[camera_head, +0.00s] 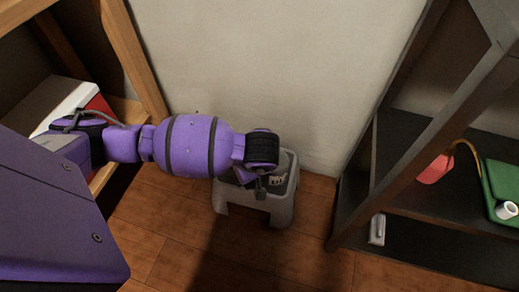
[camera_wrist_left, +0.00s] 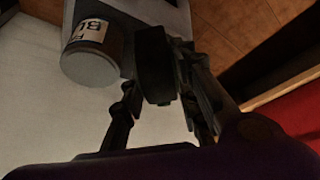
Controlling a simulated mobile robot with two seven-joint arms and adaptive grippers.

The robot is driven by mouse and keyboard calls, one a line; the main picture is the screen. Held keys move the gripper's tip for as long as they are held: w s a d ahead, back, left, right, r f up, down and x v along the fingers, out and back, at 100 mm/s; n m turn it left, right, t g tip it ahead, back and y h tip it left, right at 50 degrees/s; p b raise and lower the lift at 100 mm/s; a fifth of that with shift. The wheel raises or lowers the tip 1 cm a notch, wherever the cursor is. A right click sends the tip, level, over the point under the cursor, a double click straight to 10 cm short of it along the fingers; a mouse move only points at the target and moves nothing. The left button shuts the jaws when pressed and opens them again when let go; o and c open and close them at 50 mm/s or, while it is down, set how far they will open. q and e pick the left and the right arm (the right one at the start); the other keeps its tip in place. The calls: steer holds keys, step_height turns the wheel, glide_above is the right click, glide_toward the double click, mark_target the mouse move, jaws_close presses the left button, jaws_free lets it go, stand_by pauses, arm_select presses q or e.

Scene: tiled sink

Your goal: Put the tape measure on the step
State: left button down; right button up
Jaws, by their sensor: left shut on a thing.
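The step (camera_head: 284,208) is a small grey stool on the wooden floor against the wall; its grey top also shows in the left wrist view (camera_wrist_left: 150,14). My left gripper (camera_head: 258,184) points down over the step. In the left wrist view, my left gripper (camera_wrist_left: 160,80) is shut on a dark, rounded thing (camera_wrist_left: 153,62), which looks like the tape measure. It is close to the step's top; I cannot tell whether it touches. In the head view the gripper mostly hides it. My right gripper is not in view.
A grey can with a white label (camera_wrist_left: 88,48) stands on the step beside the held thing. A dark shelf (camera_head: 400,205) at the right holds a red item (camera_head: 435,167) and a green item (camera_head: 503,183). A wooden shelf (camera_head: 128,50) stands at the left.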

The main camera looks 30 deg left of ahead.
arm_select(q)
steer(key=shift+w+a+f, duration=0.2)
steer(key=shift+a+f, duration=0.05)
steer(key=shift+f, duration=0.3)
steer(key=w+a+f+b, duration=0.2)
steer(key=a, duration=0.1)
steer(key=w+a+f+b, duration=0.2)
steer(key=a+f, duration=0.1)
steer(key=a, duration=0.1)
steer(key=w+a+f+b, duration=0.2)
steer(key=a+f, duration=0.1)
steer(key=shift+w+a+f, duration=0.15)
steer(key=shift+a, duration=0.1)
steer(key=shift+w+a+f, duration=0.25)
steer(key=shift+f, duration=0.05)
steer(key=shift+w+a+f+b, duration=0.1)
steer(key=shift+a+f+b, duration=0.15)
steer(key=shift+b, duration=0.15)
step_height(320, 180, down, 3)
steer(key=shift+w+a+f+b, duration=0.1)
steer(key=shift+f+b, duration=0.1)
steer(key=shift+b, duration=0.5)
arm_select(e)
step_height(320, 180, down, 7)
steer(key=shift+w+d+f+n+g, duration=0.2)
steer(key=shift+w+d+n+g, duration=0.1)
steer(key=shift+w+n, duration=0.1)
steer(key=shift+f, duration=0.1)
